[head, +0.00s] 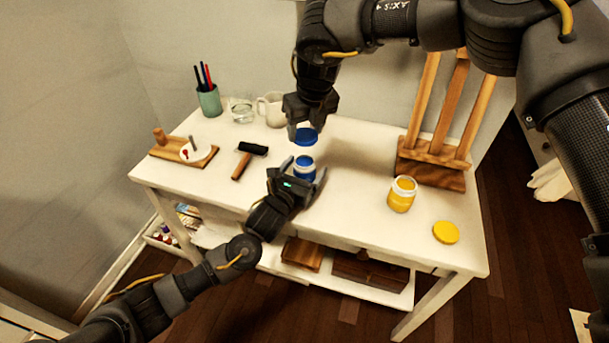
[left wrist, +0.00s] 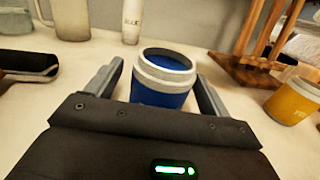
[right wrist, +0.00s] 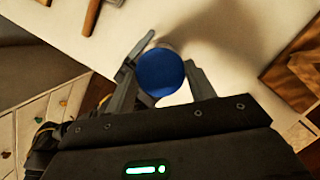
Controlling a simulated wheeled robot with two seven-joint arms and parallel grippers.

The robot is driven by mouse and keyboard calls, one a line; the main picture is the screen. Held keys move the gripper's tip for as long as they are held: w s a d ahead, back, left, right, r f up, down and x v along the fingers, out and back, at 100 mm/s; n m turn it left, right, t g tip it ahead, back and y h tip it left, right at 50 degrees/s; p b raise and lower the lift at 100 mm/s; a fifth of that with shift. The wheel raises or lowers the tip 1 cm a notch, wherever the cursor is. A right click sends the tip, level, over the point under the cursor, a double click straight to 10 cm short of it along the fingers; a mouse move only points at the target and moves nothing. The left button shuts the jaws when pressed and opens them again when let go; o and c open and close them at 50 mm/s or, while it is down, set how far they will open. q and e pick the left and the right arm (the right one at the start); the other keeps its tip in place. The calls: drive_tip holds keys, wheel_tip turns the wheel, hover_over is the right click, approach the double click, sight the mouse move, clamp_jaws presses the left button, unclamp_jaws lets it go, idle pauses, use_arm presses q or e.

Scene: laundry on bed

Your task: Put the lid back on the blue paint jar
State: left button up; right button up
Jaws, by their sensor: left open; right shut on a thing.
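The open blue paint jar (head: 305,170) stands upright on the white table, its rim bare. My left gripper (head: 297,176) is open, with its fingers on either side of the jar. In the left wrist view the jar (left wrist: 162,90) sits between the fingers, with gaps beside it. My right gripper (head: 307,128) is shut on the blue lid (head: 306,137) and holds it above the jar, apart from it. In the right wrist view the round lid (right wrist: 160,73) is between the fingertips and hides most of what is below.
An open yellow jar (head: 401,194), its yellow lid (head: 446,232) and a wooden easel (head: 432,165) are at the right. The table's front middle is clear.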

use_arm(q)
drive_tip(key=shift+x, duration=0.8)
drive_tip(key=c, duration=1.5)
use_arm(e)
hover_over(303, 162)
drive_tip(key=shift+s+d+f, duration=0.15)
drive_tip(key=shift+s+f, duration=0.05)
drive_tip(key=shift+f, duration=1.05)
drive_tip(key=shift+s+d+f, duration=0.15)
drive_tip(key=shift+f, duration=1.05)
drive_tip(key=shift+f, duration=0.15)
drive_tip(key=shift+f, duration=0.75)
drive_tip(key=shift+f, duration=0.55)
